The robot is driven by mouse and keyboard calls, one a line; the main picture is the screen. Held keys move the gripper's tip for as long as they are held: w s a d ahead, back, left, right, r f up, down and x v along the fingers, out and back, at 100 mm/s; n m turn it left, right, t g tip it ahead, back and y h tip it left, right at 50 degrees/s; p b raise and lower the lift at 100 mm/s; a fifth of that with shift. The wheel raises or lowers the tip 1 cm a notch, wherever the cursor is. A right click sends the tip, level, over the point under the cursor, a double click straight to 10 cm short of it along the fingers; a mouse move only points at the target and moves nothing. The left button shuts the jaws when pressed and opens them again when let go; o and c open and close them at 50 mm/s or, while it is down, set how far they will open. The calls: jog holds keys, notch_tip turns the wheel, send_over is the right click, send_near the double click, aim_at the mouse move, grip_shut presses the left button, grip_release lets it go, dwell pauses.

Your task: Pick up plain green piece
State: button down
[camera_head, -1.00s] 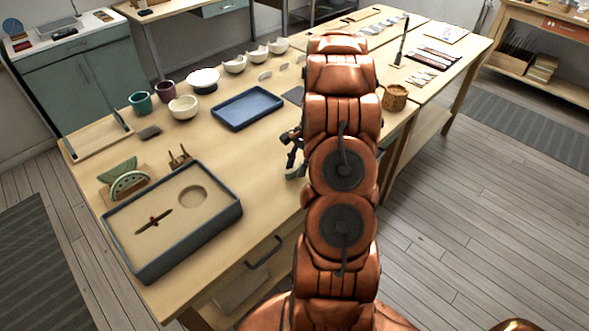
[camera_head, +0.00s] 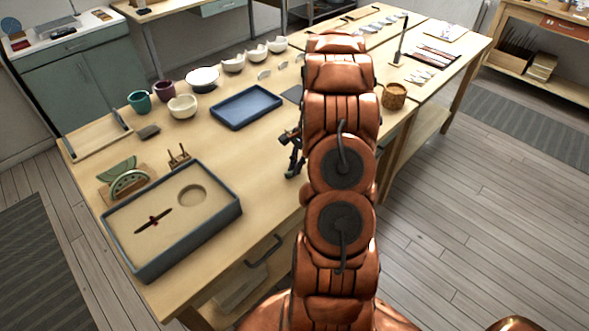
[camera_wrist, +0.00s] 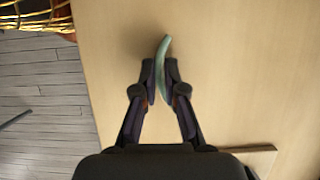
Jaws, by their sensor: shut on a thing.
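My gripper (camera_wrist: 161,82) is shut on the plain green piece (camera_wrist: 163,53), a thin, curved, pale green shard seen nearly edge-on in the wrist view. The piece stands up between the two fingertips and sticks out past them. The wooden bench top (camera_wrist: 220,60) lies behind it, and a soft shadow falls to the left of the piece. In the head view my gripper (camera_head: 291,158) shows just left of my arm, over the bench, and the held piece is hidden or too small to make out.
A blue tray (camera_head: 247,106) lies left of my arm. A dark-rimmed sand tray (camera_head: 225,213) is at the front left. A wicker basket (camera_head: 394,96) stands right of my arm near the bench edge. Several bowls and cups line the back.

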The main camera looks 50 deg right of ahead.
jog(key=shift+r+b, duration=0.45)
jog(key=shift+r, duration=0.15)
jog(key=shift+r+b, duration=0.55)
jog(key=shift+r, duration=0.4)
jog(key=s+d+r+b, duration=0.2)
jog(key=s+d+b, duration=0.2)
jog(key=s+d, duration=0.65)
jog(key=w+d+r+m+t+h+p, duration=0.2)
jog(key=w+r+m+p, duration=0.1)
jog(key=w+m, duration=0.6)
jog(key=w+d+r+m+t+h+p, duration=0.2)
jog(key=w+d+r+m+p, duration=0.1)
jog(key=w+m, duration=0.6)
jog(key=shift+w+r+m+t+h+p, duration=0.3)
jog(key=shift+w+r+m+p, duration=0.2)
jog(key=shift+p, duration=0.25)
